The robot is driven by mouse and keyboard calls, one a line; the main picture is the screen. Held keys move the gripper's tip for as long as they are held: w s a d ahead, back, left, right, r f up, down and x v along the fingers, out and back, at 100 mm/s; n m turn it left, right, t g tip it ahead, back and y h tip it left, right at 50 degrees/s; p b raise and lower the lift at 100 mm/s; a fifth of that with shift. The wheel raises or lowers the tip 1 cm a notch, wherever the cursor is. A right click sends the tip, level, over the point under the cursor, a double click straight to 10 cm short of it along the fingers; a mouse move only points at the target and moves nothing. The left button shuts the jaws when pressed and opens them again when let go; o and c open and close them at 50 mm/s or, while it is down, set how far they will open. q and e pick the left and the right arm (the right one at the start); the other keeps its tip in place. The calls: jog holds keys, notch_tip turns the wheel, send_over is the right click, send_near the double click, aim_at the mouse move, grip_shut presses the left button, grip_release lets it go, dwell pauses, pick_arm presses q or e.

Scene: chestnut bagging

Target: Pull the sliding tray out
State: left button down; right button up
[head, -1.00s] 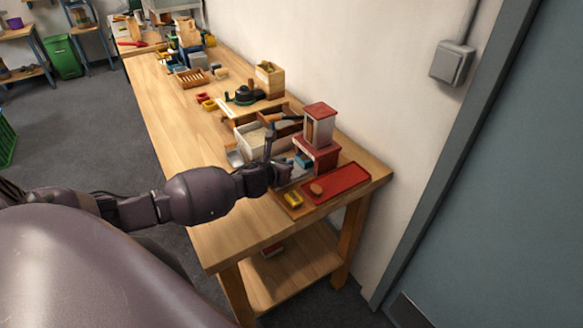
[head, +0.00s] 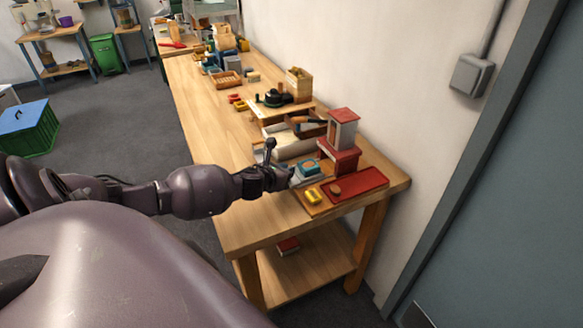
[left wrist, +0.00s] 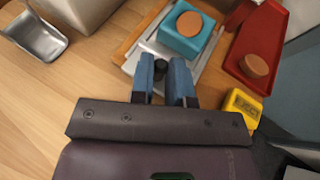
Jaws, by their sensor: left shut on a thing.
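The sliding tray (left wrist: 134,66) is a pale grey plate in the left wrist view; in the head view its edge (head: 297,181) shows beside my gripper. A blue block (left wrist: 190,42) with a round brown piece on top sits on it; it also shows in the head view (head: 309,168). The tray sticks out in front of the red dispenser (head: 341,158) with its pale upper box. My left gripper (left wrist: 164,70) is shut on a small dark knob (left wrist: 158,71) at the tray's near edge. The fingers partly hide the knob. My right gripper is not in view.
A red tray (head: 366,183) with a brown disc lies right of the sliding tray. A yellow device (head: 314,196) is close to my gripper's right. A metal scoop (left wrist: 37,37) and a bin (left wrist: 88,8) stand left. The bench front (head: 255,220) is clear.

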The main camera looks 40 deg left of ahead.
pick_arm(q)
jog(key=shift+s+a+f, duration=0.1)
jog(key=shift+s, duration=0.05)
jog(key=c, duration=1.1)
grip_release()
jog(key=a+v, duration=0.1)
jog(key=v, duration=1)
jog(key=shift+d, duration=0.45)
